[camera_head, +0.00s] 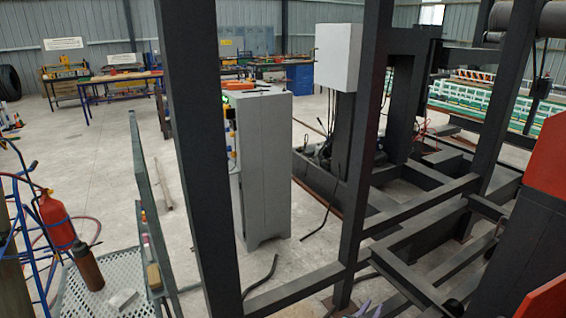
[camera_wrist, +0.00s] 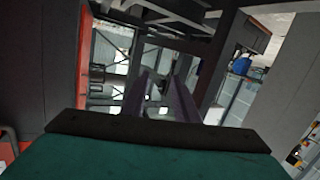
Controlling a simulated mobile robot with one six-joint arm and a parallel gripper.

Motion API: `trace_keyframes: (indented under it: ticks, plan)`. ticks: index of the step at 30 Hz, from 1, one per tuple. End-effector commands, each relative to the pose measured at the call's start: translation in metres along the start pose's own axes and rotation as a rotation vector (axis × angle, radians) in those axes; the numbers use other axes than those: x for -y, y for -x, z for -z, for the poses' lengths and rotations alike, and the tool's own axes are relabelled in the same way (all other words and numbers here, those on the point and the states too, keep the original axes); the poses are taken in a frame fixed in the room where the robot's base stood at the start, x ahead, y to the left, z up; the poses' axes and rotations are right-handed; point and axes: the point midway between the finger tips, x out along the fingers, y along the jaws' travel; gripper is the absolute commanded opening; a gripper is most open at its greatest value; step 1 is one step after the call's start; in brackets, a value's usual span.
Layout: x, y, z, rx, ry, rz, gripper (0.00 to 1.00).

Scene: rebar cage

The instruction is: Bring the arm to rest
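My gripper (camera_wrist: 163,82) shows in the wrist view as two purple-grey fingers with a clear gap between them. It is open, and nothing is visible between the fingers. Dark frame bars and bright openings lie beyond the fingertips. In the head view, only small purple tips of my gripper (camera_head: 370,310) show at the bottom edge, right of centre, by the dark steel beams. The rest of the arm is hidden in that view. I cannot tell whether the fingers touch any beam.
Dark steel posts (camera_head: 196,150) and low beams (camera_head: 415,212) stand close by. A grey cabinet (camera_head: 262,170) is behind them, with a white box (camera_head: 338,57) above right. A red gas cylinder (camera_head: 57,220) and mesh platform (camera_head: 85,295) are at left. Open floor lies beyond.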

Motion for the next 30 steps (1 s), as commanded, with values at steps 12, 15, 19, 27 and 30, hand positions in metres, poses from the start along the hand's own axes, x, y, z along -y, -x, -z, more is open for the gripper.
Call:
trace_keyframes:
  ticks: [12, 15, 19, 27, 30]
  plan:
    - [0.08, 0.061, -0.093, 0.288, 0.093, 0.417, 0.27]
    - [0.09, 0.082, -0.116, 0.373, 0.123, 0.496, 0.27]
    - [0.098, 0.113, -0.147, 0.493, 0.165, 0.586, 0.27]
    - [0.091, 0.18, -0.203, 0.761, 0.267, 0.719, 0.27]
    - [0.081, 0.206, -0.221, 0.867, 0.31, 0.749, 0.27]
